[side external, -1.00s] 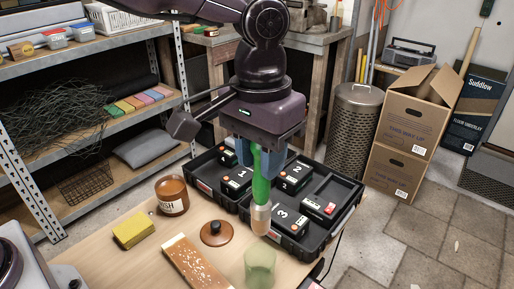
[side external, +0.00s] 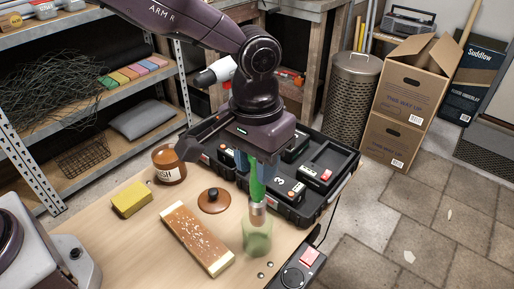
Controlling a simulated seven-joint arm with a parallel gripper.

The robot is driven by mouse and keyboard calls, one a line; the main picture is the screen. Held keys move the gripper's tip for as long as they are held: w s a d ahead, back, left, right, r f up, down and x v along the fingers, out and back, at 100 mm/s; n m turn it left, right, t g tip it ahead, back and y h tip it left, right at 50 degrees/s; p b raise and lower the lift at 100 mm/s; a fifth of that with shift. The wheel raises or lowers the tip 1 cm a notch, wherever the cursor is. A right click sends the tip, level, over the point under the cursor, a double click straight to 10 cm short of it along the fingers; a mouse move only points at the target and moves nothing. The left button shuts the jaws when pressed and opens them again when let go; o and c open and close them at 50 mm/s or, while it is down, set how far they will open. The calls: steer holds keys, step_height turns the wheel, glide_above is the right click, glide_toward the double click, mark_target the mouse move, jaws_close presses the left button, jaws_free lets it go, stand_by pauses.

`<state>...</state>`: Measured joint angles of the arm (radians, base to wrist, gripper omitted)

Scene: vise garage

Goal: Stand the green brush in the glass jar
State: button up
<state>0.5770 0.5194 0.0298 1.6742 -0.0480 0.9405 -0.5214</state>
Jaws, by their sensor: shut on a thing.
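The green brush (side external: 257,186) hangs upright, handle up, in the side external view. My gripper (side external: 250,160) is shut on the upper part of its green handle. The glass jar (side external: 257,238) is a pale green, see-through jar near the table's right front edge. The brush's lower end, with a metal band, is at the jar's mouth and its tip appears to be within the jar. Whether the bristles touch the jar's bottom cannot be told. My gripper's body hides part of the handle's top.
A black tray (side external: 343,190) with numbered battery packs lies behind the jar. A wooden board (side external: 196,238), a brown lid (side external: 214,200), a yellow sponge (side external: 130,198) and an amber jar (side external: 168,165) stand to the left. A black device (side external: 297,271) and small metal balls lie in front.

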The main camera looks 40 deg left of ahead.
mark_target(257, 200)
steer(key=shift+f, duration=2.2)
steer(key=o, duration=1)
step_height(257, 200, up, 13)
steer(key=shift+a+r, duration=0.1)
steer(key=shift+a, duration=0.05)
